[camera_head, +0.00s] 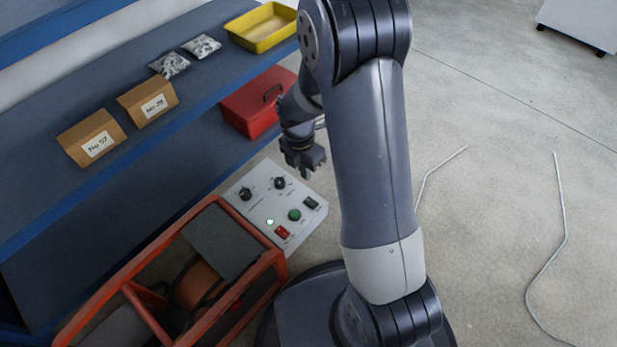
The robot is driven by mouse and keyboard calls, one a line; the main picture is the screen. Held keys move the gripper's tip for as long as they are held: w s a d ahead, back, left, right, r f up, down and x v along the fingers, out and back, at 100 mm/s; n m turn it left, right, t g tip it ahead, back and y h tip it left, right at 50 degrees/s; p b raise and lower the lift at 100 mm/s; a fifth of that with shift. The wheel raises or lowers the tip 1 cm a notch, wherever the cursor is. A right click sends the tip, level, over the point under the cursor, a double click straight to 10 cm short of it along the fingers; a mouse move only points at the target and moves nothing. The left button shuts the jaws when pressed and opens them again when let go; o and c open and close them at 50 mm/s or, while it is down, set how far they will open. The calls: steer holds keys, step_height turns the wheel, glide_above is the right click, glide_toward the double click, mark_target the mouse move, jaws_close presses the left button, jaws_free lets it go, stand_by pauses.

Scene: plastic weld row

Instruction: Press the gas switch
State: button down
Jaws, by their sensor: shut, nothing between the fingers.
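A pale grey control panel (262,196) tops the end of an orange-framed machine (200,285). It carries two black knobs (246,194), a green round button (294,215), a red switch (282,232), a black switch (310,203) and a small pale light (270,222). The labels are too small to read, so I cannot tell which one is the gas switch. My gripper (309,170) is shut and empty. It hangs above and beyond the panel's far right edge, apart from the controls.
A blue shelf (60,205) at left holds two brown boxes (92,138), two silvery packets (201,46) and a yellow tray (242,40). A red case (245,112) stands beneath its edge.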

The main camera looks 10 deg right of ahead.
mark_target(314, 204)
step_height(314, 204, up, 3)
steer(key=shift+w+a+f, duration=0.1)
steer(key=shift+w+f, duration=0.05)
steer(key=shift+f, duration=0.05)
steer(key=s+d+b, duration=0.1)
steer(key=b, duration=0.3)
stand_by(0.5)
steer(key=shift+r, duration=0.1)
steer(key=shift+s, duration=0.1)
steer(key=f+b, duration=0.2)
steer(key=f, duration=0.2)
steer(key=s+f+b, duration=0.1)
steer(key=f+b, duration=0.1)
steer(key=f, duration=0.3)
steer(key=d+f+b, duration=0.1)
steer(key=f+b, duration=0.2)
steer(key=f, duration=0.2)
steer(key=shift+s, duration=0.15)
